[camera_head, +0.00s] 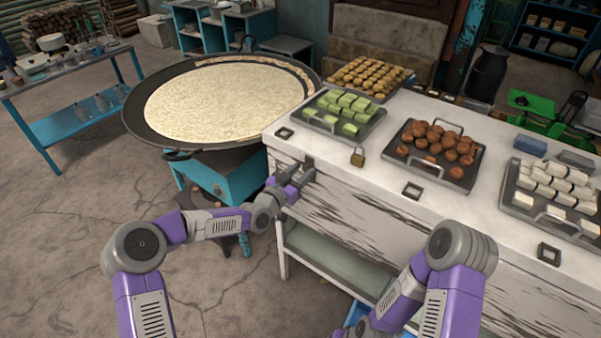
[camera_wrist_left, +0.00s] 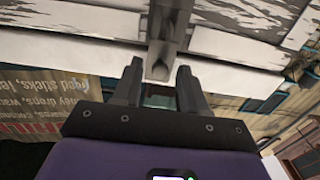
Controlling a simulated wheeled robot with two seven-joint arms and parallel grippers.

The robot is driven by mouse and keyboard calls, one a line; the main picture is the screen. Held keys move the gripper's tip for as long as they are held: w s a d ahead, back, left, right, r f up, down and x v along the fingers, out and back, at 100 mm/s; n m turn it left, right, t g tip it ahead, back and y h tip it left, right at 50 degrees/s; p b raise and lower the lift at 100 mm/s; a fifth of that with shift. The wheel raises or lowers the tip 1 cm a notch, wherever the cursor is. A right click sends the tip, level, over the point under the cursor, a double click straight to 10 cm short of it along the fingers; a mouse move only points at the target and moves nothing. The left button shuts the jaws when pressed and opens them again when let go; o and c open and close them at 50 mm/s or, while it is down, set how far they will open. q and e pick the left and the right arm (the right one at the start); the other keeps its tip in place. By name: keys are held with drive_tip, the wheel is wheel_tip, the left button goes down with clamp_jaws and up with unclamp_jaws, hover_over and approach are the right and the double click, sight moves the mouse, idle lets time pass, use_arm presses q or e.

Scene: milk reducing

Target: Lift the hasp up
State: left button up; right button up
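The hasp (camera_head: 309,161) is a small grey metal piece at the front edge of the white counter, near its left corner. In the left wrist view the grey metal hasp (camera_wrist_left: 162,62) hangs down over the counter's front face. My left gripper (camera_head: 297,181) is just below and in front of it. In the left wrist view the fingers of my left gripper (camera_wrist_left: 160,85) are apart, with the hasp's lower end at the gap between their tips. I cannot tell whether they touch it. My right gripper is out of view.
A brass padlock (camera_head: 357,158) stands on the counter (camera_head: 380,190) right of the hasp. Trays of green sweets (camera_head: 345,113), brown balls (camera_head: 436,150) and white blocks (camera_head: 553,190) sit behind. A large round pan (camera_head: 222,103) is at left.

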use_arm(q)
clamp_jaws()
